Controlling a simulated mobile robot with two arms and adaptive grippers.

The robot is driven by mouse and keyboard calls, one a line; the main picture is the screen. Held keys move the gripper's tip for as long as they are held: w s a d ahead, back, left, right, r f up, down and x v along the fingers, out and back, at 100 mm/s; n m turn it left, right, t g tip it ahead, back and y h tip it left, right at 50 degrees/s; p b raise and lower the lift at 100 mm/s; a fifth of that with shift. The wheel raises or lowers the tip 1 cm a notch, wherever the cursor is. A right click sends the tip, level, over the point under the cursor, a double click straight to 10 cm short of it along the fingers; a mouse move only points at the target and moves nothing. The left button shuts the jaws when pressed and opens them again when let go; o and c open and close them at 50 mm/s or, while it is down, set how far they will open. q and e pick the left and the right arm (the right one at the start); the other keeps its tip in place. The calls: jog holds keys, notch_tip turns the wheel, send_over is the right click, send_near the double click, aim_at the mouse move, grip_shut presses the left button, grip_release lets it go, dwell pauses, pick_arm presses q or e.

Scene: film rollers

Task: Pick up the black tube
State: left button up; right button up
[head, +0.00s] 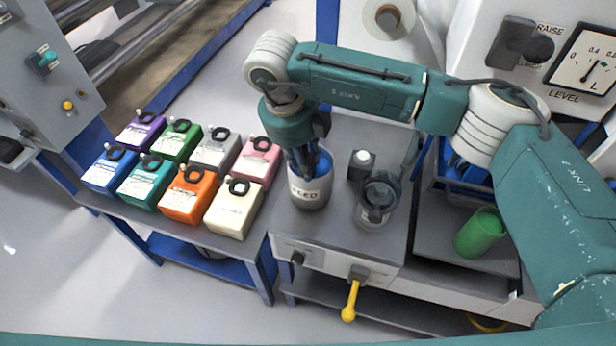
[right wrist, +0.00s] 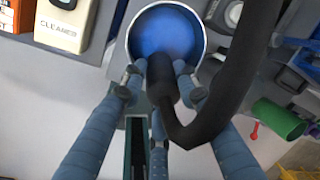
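A bent black tube (right wrist: 238,85) shows large in the right wrist view. One end lies among the fingers of my right gripper (right wrist: 158,80), over a round cup with a blue inside (right wrist: 165,30). The fingers surround that end closely, but I cannot tell whether they touch it. In the head view my right gripper (head: 308,158) points down into the white cup marked FEED (head: 308,192), its tips hidden by the rim. The tube is hard to make out there. My left gripper is not in view.
Several coloured bottles (head: 185,195) stand on a table at left. On the grey bench, a clear jar with a dark top (head: 378,198) stands right of the cup. A yellow-handled lever (head: 351,300) projects from the bench front.

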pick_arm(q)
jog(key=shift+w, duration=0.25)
pick_arm(e)
jog(key=shift+r, duration=0.35)
pick_arm(q)
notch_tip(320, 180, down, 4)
jog(key=b, duration=0.4)
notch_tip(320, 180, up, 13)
jog(key=p, duration=1.3)
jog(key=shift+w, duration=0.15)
pick_arm(e)
notch_tip(320, 180, up, 34)
jog(key=shift+r, duration=0.2)
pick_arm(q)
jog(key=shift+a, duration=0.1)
